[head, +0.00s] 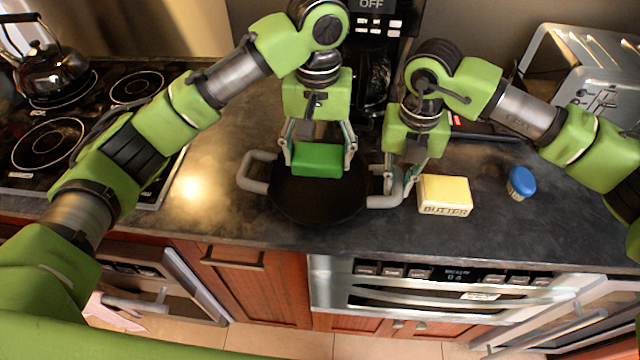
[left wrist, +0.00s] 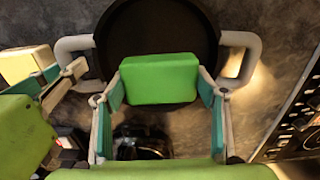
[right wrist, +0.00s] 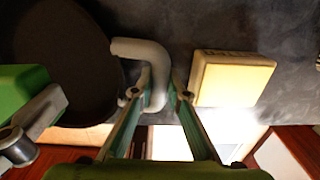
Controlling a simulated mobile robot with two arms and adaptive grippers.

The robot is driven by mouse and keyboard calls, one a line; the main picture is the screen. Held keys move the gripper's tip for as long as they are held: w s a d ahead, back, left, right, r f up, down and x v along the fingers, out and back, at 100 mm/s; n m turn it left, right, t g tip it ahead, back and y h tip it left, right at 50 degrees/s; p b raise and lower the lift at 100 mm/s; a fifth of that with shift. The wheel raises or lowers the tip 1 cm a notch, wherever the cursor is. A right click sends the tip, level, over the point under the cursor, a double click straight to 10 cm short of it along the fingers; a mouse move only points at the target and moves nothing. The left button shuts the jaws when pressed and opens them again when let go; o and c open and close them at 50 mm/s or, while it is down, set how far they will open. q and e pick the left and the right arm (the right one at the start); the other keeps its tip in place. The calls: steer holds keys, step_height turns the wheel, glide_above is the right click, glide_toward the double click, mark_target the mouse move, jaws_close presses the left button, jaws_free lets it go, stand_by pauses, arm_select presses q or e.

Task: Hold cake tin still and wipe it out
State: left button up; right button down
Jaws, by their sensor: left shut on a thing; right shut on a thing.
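The cake tin (head: 318,208) is a dark round pan with two pale grey side handles, on the dark counter. My left gripper (head: 318,160) is shut on a green block-shaped sponge (head: 317,159) and holds it over the back part of the tin. The sponge also shows between the fingers in the left wrist view (left wrist: 160,79); whether it touches the tin floor I cannot tell. My right gripper (head: 398,188) is shut on the tin's right handle (head: 382,201). In the right wrist view the handle (right wrist: 150,62) sits between its fingers.
A yellow butter block (head: 445,195) stands close to the right of my right gripper. A coffee maker (head: 372,75) stands behind, a toaster (head: 588,75) back right, a stove with a kettle (head: 52,72) left. The counter's front edge is close.

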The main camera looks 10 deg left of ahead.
arm_select(q)
steer(key=a, duration=0.9)
stand_by(0.3)
arm_select(e)
steer(key=c, duration=1.3)
jaws_free()
steer(key=shift+o, duration=0.2)
steer(key=shift+r, duration=0.1)
steer(key=shift+r+p, duration=1.6)
steer(key=shift+r, duration=1.8)
arm_select(q)
step_height(320, 180, up, 3)
steer(key=shift+r, duration=0.1)
